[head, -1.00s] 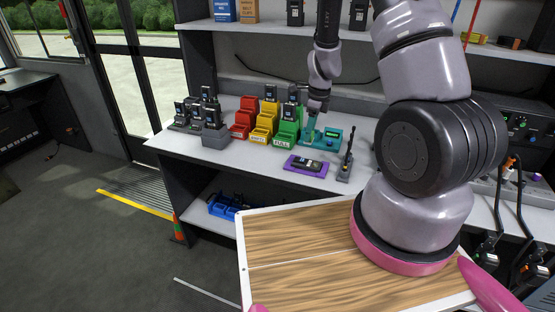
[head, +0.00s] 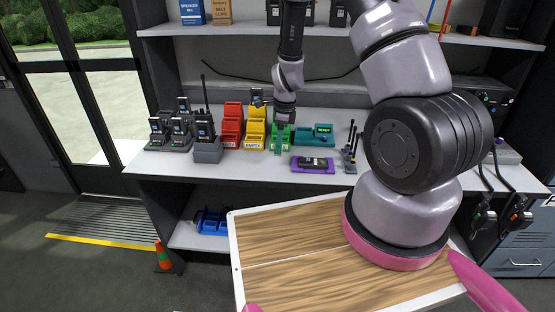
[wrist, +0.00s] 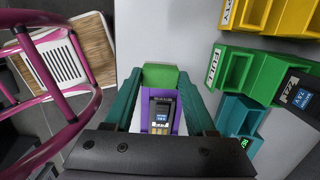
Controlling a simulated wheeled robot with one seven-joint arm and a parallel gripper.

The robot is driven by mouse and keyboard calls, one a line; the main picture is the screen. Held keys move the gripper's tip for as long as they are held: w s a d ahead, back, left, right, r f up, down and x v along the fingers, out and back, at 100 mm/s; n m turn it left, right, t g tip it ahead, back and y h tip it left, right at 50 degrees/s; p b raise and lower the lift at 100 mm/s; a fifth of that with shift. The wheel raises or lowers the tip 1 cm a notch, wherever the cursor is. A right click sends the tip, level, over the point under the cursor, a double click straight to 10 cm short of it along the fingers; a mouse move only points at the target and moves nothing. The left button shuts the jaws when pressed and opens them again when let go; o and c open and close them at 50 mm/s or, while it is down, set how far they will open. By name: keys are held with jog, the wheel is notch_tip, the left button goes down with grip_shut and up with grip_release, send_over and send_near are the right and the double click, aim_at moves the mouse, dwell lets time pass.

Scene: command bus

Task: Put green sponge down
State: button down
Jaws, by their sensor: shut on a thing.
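The green sponge (wrist: 160,76) is a small green block between the teal fingertips of my gripper (wrist: 160,84) in the wrist view. My gripper is shut on it. In the head view, my gripper (head: 279,146) is over the counter in front of the green bins (head: 284,128), left of the purple mat (head: 327,170). The sponge is too small to make out there, and its height above the counter cannot be told.
A teal unit (head: 306,138) with a lit display stands right of the green bins. Yellow bins (head: 255,128), red bins (head: 231,130) and radios in chargers (head: 207,150) are to the left. A small antenna stand (head: 350,158) is to the right. Grey counter near the front edge is bare.

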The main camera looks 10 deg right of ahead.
jog(key=shift+f, duration=2.9)
jog(key=shift+f, duration=0.1)
jog(key=shift+c, duration=1.1)
grip_release()
